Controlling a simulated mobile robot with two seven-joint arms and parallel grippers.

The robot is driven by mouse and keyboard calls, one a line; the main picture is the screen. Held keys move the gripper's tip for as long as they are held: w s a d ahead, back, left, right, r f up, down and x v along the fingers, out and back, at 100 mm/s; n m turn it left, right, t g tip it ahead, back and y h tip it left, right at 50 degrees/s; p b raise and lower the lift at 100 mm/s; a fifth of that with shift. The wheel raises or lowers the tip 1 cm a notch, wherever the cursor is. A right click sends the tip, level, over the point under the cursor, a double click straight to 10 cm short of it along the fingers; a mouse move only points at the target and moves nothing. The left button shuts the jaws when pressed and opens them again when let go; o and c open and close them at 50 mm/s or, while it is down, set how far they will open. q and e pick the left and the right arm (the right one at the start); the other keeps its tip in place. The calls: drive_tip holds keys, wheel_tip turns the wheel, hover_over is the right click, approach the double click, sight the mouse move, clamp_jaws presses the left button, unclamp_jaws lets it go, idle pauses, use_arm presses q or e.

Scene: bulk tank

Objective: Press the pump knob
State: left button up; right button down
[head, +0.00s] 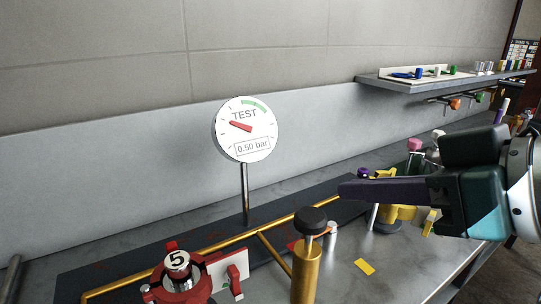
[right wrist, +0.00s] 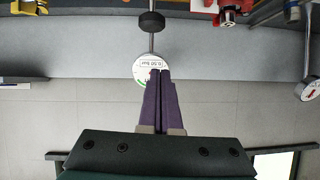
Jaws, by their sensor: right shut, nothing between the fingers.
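The pump knob (head: 311,220) is a black round cap on top of an upright brass-coloured pump cylinder (head: 306,268) in the lower middle of the head view. The dark knob (right wrist: 151,22) also shows near the top of the right wrist view, which is upside down. My right gripper (head: 345,189) comes in from the right with its purple fingers together and empty. In the head view its tips appear a little above and to the right of the knob, apart from it. In the right wrist view the fingertips (right wrist: 160,73) overlap the gauge. My left gripper is not in view.
A round TEST gauge (head: 247,129) on a thin post reads 0.50 bar, behind the pump. A red valve marked 5 (head: 177,262) stands to the left. Brass pipes run along the dark panel. Yellow fittings (head: 396,213) lie under my right arm. A wall shelf (head: 430,82) is at back right.

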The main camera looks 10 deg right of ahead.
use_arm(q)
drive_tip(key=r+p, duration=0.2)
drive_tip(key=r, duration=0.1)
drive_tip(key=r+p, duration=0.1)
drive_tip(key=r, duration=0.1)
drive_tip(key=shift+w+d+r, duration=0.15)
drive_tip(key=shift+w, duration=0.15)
use_arm(e)
drive_tip(key=r+g+h, duration=0.1)
drive_tip(key=r, duration=0.1)
drive_tip(key=d+r+g, duration=0.1)
drive_tip(key=r, duration=0.1)
drive_tip(key=shift+w+r+g+h, duration=0.15)
drive_tip(key=shift+r+g+h, duration=0.1)
drive_tip(key=shift+g+h, duration=0.15)
